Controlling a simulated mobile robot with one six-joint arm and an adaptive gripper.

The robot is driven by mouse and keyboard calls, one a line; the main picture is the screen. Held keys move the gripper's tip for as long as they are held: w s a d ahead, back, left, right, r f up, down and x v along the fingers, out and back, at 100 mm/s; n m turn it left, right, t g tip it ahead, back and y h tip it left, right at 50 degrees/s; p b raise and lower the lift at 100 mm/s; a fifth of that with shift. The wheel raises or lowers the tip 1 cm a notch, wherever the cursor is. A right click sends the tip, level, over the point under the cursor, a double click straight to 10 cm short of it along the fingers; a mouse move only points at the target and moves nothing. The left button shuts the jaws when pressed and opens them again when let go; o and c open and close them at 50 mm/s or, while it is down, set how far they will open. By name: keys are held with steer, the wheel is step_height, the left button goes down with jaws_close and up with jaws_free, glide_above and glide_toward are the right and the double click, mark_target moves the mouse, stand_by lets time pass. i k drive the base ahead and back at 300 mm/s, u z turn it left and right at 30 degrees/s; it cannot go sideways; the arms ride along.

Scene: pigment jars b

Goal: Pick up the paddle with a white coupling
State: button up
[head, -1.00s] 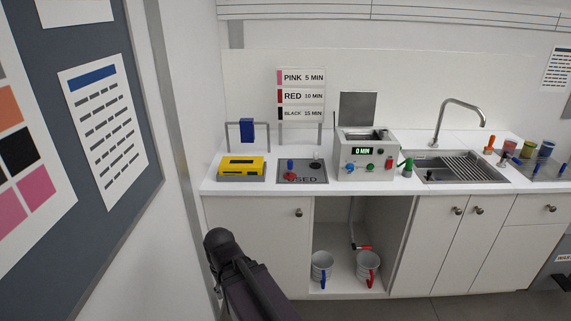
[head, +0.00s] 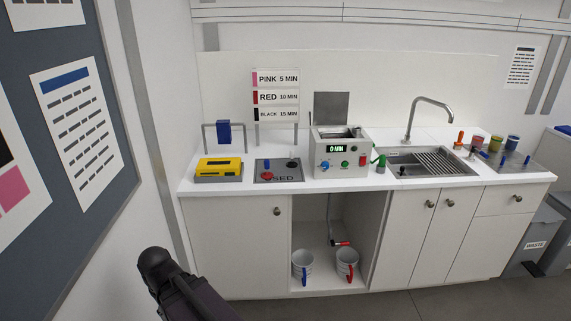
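I cannot make out for certain which item is the paddle with a white coupling. On the grey mat marked "USED" (head: 262,180) stand several small items: one with a blue top (head: 267,163), a red one (head: 268,176), and a dark one with a pale top (head: 292,160). More small handled items, one orange (head: 459,139) and one blue (head: 483,155), show near the sink and the right-hand tray (head: 520,165). They are too small to read as paddles or to show a coupling. My dark arm enters at the lower left, apart from the counter; my gripper does not show.
The white counter (head: 225,188) holds a yellow box (head: 218,170), a machine reading "0 MIN" (head: 340,160), a green-topped item (head: 381,161), a sink (head: 430,160) and several jars (head: 495,144). Grey floor lies in front.

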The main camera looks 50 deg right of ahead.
mark_target(291, 164)
steer(key=u, duration=0.1)
steer(key=k, duration=1.3)
steer(key=z, duration=1.55)
steer(key=i, duration=1.45)
steer(key=u, duration=0.1)
